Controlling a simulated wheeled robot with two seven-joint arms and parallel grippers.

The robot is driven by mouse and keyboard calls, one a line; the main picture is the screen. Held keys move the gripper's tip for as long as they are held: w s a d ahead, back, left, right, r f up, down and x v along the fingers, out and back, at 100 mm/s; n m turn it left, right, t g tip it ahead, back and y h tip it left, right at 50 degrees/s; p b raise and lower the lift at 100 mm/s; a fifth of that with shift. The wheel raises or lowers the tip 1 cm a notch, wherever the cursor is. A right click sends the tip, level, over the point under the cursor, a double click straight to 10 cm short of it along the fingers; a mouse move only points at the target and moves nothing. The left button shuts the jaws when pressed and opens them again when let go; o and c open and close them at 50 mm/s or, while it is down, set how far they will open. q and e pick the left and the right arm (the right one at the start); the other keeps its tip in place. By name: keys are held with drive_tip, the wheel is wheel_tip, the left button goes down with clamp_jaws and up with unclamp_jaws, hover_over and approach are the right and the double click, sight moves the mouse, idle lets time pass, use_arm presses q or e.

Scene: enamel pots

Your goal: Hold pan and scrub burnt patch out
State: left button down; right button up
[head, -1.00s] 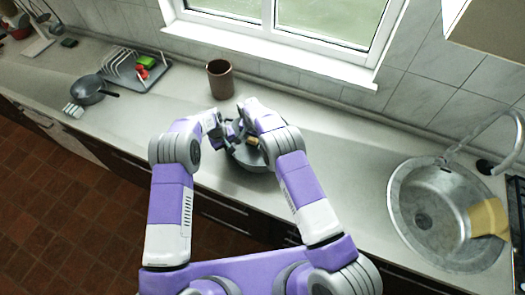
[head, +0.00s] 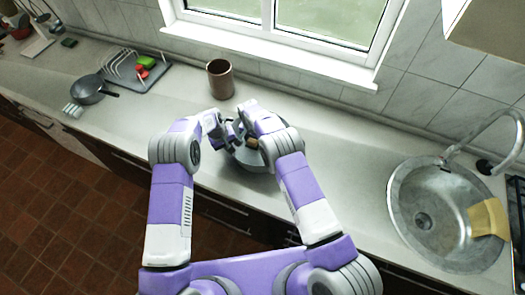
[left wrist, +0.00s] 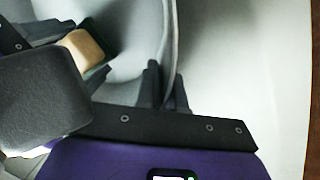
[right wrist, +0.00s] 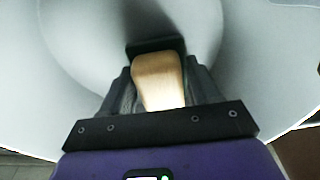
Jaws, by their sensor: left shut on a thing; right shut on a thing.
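The grey pan (head: 246,158) sits on the counter in front of my arms, partly hidden by them in the head view. My left gripper (left wrist: 167,85) is shut on the pan's rim, and the pan wall (left wrist: 172,35) passes between its fingers. My right gripper (right wrist: 160,90) is shut on the wooden handle (right wrist: 158,80) of a scrubber, with its dark head (right wrist: 155,46) over the pan's inside. The handle also shows in the left wrist view (left wrist: 83,48). I cannot make out a burnt patch; the visible pan inside (right wrist: 90,40) looks plain grey with shadow.
A brown cup (head: 220,79) stands behind the pan near the window. A dish rack (head: 135,70) and a dark small pan (head: 88,89) are at left. The sink (head: 420,215) with a yellow cloth (head: 487,218) is at right. Counter between pan and sink is clear.

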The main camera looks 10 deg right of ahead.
drive_tip(key=shift+f, duration=1.05)
drive_tip(key=shift+s+d, duration=0.4)
drive_tip(key=shift+d, duration=0.3)
drive_tip(key=shift+f, duration=0.1)
drive_tip(key=shift+w+a, duration=0.35)
drive_tip(key=shift+a, duration=0.4)
wheel_tip(320, 180, up, 13)
drive_tip(key=shift+r, duration=0.15)
drive_tip(key=shift+d, duration=0.1)
